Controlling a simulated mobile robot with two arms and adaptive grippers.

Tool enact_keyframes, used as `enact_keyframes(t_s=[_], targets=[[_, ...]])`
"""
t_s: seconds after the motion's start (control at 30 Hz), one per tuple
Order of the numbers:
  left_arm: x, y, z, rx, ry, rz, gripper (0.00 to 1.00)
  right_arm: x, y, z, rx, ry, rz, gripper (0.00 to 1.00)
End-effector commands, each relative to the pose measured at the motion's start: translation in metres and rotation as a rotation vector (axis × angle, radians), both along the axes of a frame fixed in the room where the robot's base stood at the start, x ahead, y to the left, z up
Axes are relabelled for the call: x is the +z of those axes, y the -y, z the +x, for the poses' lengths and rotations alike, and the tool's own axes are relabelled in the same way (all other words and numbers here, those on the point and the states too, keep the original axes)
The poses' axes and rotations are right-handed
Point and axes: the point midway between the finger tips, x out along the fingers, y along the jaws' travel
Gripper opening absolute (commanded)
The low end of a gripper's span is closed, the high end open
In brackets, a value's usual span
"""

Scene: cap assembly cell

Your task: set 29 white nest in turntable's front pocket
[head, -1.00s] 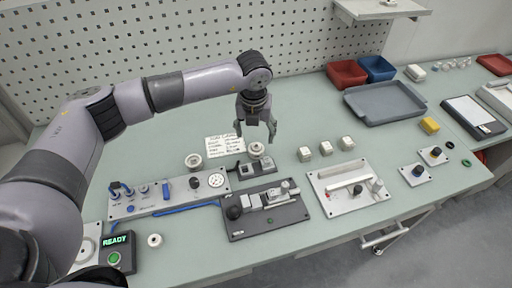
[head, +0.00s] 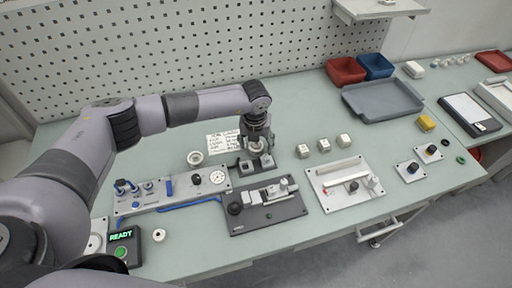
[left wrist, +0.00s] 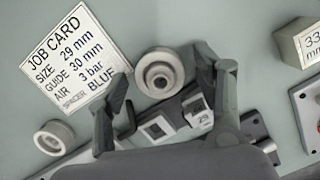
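A round white nest (head: 254,153) with a centre hole sits at a dark holder (head: 262,167); it also shows in the left wrist view (left wrist: 159,73). A tag on the holder reads 29. My left gripper (head: 257,146) is open, low over this nest, with its two fingers spread to either side in the left wrist view (left wrist: 168,98). I cannot tell whether they touch it. A second white ring (head: 195,158) lies to the left. A pale plate (head: 96,241), possibly the turntable, is mostly hidden behind my left arm; its front pocket cannot be made out. My right gripper is not in view.
A job card (left wrist: 80,58) reading 29 mm lies behind. The gauge panel (head: 205,183), dark clamp fixture (head: 240,225) and light plate fixture (head: 330,204) stand in front. A READY box (head: 124,246) is at front left.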

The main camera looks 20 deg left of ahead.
Motion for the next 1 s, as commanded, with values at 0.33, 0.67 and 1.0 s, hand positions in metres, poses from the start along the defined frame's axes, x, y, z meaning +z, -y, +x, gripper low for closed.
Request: enact_keyframes(t_s=[0.33,0.67,1.0], targets=[[0.0005,-0.0002,0.0002,0.000,0.000,0.000,0.36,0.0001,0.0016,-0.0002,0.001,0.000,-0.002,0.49],[0.0007,-0.0002,0.0001,0.000,0.000,0.000,0.14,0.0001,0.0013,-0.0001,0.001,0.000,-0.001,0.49],[0.0039,-0.0001,0.0006,0.001,0.001,-0.001,0.13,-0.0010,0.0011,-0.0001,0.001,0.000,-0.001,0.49]])
